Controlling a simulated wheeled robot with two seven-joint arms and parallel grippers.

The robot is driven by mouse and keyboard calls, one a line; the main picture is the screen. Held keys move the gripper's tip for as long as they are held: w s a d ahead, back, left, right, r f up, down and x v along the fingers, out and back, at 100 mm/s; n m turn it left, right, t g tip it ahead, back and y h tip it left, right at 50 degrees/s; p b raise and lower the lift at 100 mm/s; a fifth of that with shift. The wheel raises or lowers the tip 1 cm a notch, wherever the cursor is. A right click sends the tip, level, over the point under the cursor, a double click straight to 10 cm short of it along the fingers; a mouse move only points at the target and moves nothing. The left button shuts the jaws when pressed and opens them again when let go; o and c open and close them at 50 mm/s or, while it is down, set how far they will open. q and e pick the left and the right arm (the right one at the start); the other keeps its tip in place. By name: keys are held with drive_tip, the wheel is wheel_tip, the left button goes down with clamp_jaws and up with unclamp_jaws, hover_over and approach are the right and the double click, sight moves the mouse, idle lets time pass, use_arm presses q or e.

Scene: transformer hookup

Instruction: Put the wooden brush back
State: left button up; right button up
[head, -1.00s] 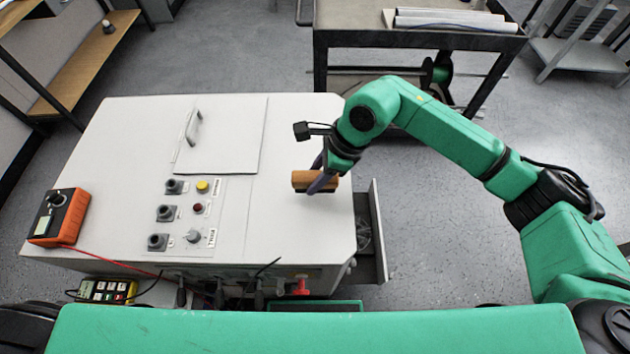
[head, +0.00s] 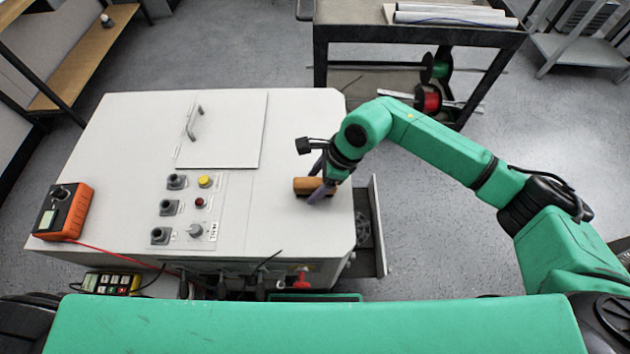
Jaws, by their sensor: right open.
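The wooden brush (head: 306,185) is a small brown block on the right part of the white cabinet's top (head: 285,225). My right gripper (head: 320,192) comes down over the brush from the upper right, with its fingers at the brush's right half. Its jaws are open, and part of the brush is hidden behind a finger. I cannot tell whether the fingers touch it. My left gripper is not in view.
An orange meter (head: 62,212) stands at the cabinet's left edge. A panel with knobs and buttons (head: 190,208) and a hatch with a handle (head: 222,130) are left of the brush. A yellow handheld device (head: 110,283) is at the front. A dark cart (head: 420,38) stands behind.

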drive_tip(key=b+v, duration=0.2)
drive_tip(key=v, duration=1)
drive_tip(key=shift+b, duration=0.35)
drive_tip(key=shift+r, duration=0.15)
